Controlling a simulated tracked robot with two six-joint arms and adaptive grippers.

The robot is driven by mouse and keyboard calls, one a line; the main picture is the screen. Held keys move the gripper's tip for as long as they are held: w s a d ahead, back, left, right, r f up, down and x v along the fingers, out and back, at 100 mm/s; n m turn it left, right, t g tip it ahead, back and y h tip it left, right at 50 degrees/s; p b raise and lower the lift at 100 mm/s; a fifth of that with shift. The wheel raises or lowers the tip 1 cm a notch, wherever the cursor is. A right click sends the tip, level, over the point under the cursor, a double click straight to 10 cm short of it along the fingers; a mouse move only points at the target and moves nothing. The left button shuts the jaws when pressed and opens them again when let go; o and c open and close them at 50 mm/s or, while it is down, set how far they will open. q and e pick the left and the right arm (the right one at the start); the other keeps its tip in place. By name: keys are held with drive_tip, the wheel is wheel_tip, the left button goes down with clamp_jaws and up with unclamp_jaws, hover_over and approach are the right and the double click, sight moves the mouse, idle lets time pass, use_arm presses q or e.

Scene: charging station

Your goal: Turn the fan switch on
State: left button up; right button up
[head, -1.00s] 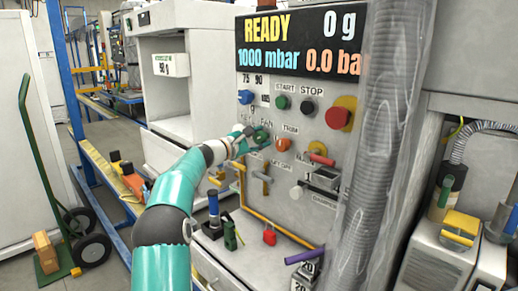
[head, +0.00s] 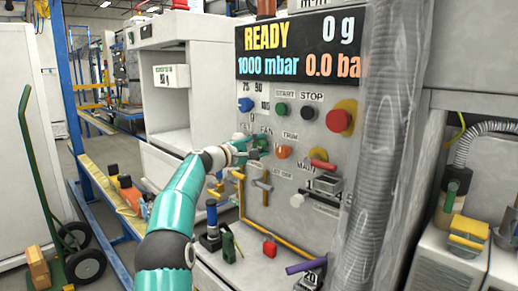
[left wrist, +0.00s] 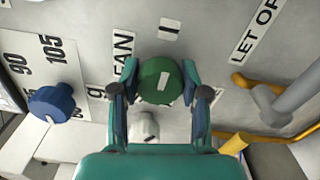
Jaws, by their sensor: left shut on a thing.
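The fan switch is a round green knob (head: 263,146) on the grey control panel, below the FAN label. In the left wrist view the knob (left wrist: 153,74) shows a white mark on its face, and the FAN label (left wrist: 123,57) is to its left. My left gripper (head: 254,147) is at the knob in the head view. In the left wrist view its two fingers (left wrist: 158,84) stand on either side of the knob, shut on it. The fingers partly hide the knob in the head view. My right gripper is not in view.
An orange TRIM knob (head: 283,152) is close to the right. A blue knob (head: 246,104), a green START button (head: 281,109) and a red stop button (head: 339,121) sit above. Yellow pipes and a valve handle (head: 262,185) lie below. A ribbed hose (head: 377,150) hangs at the right.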

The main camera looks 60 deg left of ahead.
use_arm(q)
drive_tip(key=shift+w+d+f, duration=0.1)
drive_tip(key=shift+f, duration=0.25)
drive_tip(key=o, duration=1.1)
drive_tip(key=shift+r, duration=0.1)
drive_tip(key=shift+o, duration=0.2)
drive_tip(key=shift+r, duration=0.1)
drive_tip(key=shift+s+r, duration=0.1)
drive_tip(key=shift+s, duration=0.4)
drive_tip(key=v, duration=1.1)
drive_tip(key=shift+f, duration=0.25)
